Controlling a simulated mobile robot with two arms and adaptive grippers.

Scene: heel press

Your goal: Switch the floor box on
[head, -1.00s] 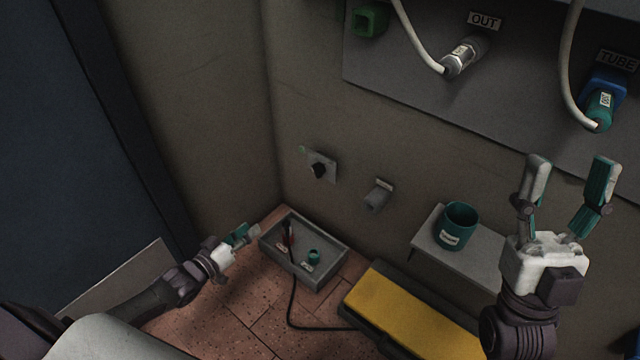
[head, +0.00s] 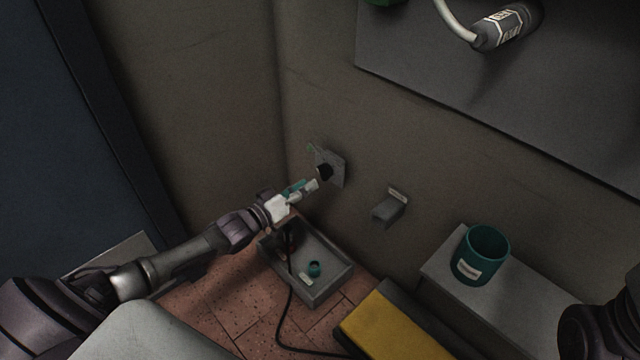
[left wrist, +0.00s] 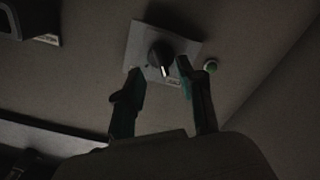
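A black rotary knob (head: 324,171) sits on a square grey plate (head: 337,165) low on the wall. In the left wrist view the knob (left wrist: 160,55) has a pale pointer mark, and a small green round light or button (left wrist: 210,66) sits beside the plate. My left gripper (head: 308,186) is at the knob; in the left wrist view its two fingers (left wrist: 161,76) are apart, one on each side of the knob's near end. I cannot tell whether they touch it. A yellow-topped box (head: 392,330) is on the floor. My right gripper is out of view.
A grey tray (head: 335,291) with a teal ring (head: 314,268) stands on the floor below my left gripper. A black cable (head: 282,325) runs beside it. A teal cup (head: 483,257) stands on a grey shelf (head: 540,309). A small grey wall fitting (head: 388,209) is right of the knob.

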